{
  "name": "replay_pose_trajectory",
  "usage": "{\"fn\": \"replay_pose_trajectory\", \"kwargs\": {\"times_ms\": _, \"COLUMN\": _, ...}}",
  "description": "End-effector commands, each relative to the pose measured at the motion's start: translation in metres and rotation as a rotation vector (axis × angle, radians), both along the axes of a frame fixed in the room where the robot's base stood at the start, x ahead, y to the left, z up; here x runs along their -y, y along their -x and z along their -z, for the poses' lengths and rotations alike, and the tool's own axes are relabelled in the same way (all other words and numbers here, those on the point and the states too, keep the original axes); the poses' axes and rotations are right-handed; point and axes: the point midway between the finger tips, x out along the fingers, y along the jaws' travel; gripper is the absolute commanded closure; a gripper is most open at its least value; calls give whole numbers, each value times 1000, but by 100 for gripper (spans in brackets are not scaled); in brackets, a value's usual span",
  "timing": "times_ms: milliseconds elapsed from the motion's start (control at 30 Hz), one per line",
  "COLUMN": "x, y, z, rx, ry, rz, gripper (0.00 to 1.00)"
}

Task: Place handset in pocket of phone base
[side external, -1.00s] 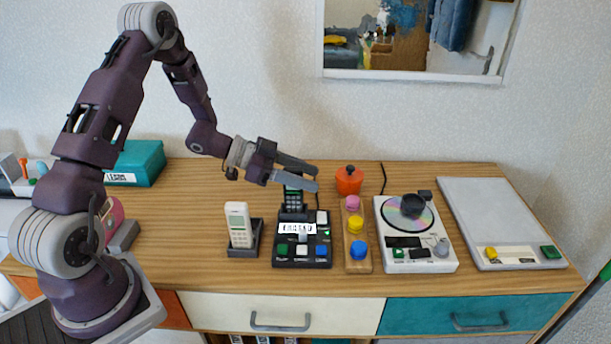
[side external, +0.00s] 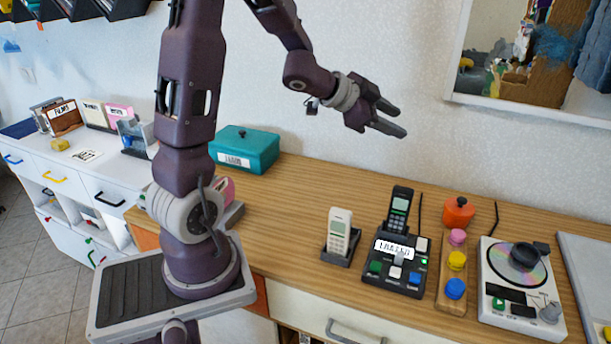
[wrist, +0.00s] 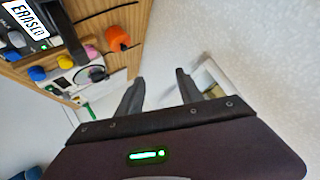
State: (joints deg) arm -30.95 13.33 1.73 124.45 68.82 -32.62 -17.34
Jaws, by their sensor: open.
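A black handset (side external: 399,208) with a lit green screen stands upright at the back of the black phone base (side external: 371,278). Its lower end is inside or behind the base's back edge; I cannot tell how deep. The base carries a white "ERASED" label and coloured buttons. Part of the base also shows at the upper left of the wrist view (wrist: 72,32). My gripper (side external: 403,122) is open and empty, well above the handset and apart from it. Its two spread fingers show in the wrist view (wrist: 157,84) against the wall.
A white handset (side external: 339,230) stands in a small dark cradle (side external: 334,255) left of the base. Right of the base are a board with coloured knobs (side external: 442,300), an orange pot (side external: 458,212) and a disc player (side external: 490,312). A teal box (side external: 262,150) sits further left.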

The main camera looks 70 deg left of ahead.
Motion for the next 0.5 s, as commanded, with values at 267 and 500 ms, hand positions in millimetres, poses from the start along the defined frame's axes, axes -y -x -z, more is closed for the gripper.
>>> {"fn": "replay_pose_trajectory", "kwargs": {"times_ms": 267, "x": 90, "y": 184, "z": -52, "rx": -287, "ry": 169, "rz": -487, "gripper": 57}}
{"fn": "replay_pose_trajectory", "kwargs": {"times_ms": 500, "x": 159, "y": 282, "z": -27, "rx": -549, "ry": 342, "rz": -409, "gripper": 57}}
